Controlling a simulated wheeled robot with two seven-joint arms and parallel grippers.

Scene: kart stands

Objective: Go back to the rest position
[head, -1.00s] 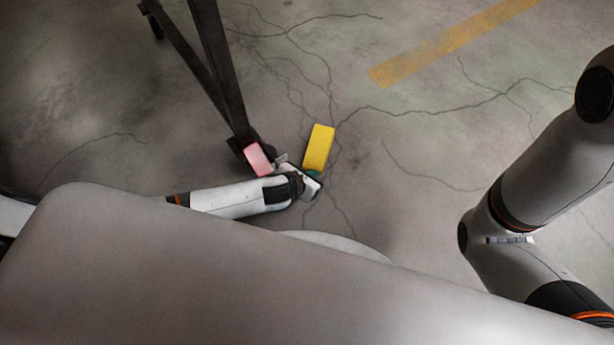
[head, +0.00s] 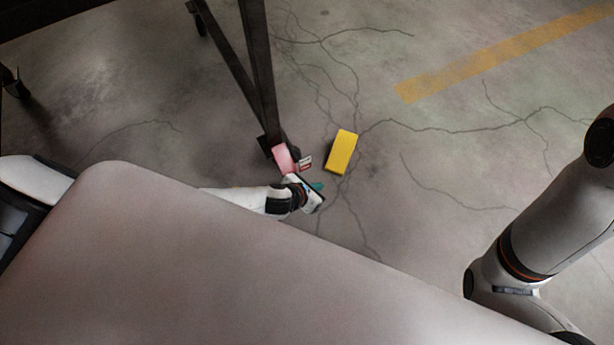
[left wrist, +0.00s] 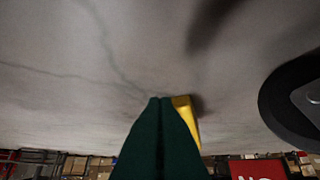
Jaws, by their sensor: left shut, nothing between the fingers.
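My left gripper (head: 318,188) is low over the floor near the middle of the head view, its teal fingertips pointing right. In the left wrist view its dark green fingers (left wrist: 160,125) are together with nothing between them. A yellow block (head: 341,152) stands on the floor just beyond the fingertips, apart from them in the head view. It also shows behind the fingers in the left wrist view (left wrist: 186,117). My right arm comes in at the right edge of the head view, but its gripper is out of view.
A dark stand leg (head: 258,75) comes down to a caster close to my left gripper. A pink block (head: 283,158) is at that caster, with a small red-and-white label (head: 305,163) beside it. A black wheel (left wrist: 298,95) is close at right in the wrist view. Floor at right is clear.

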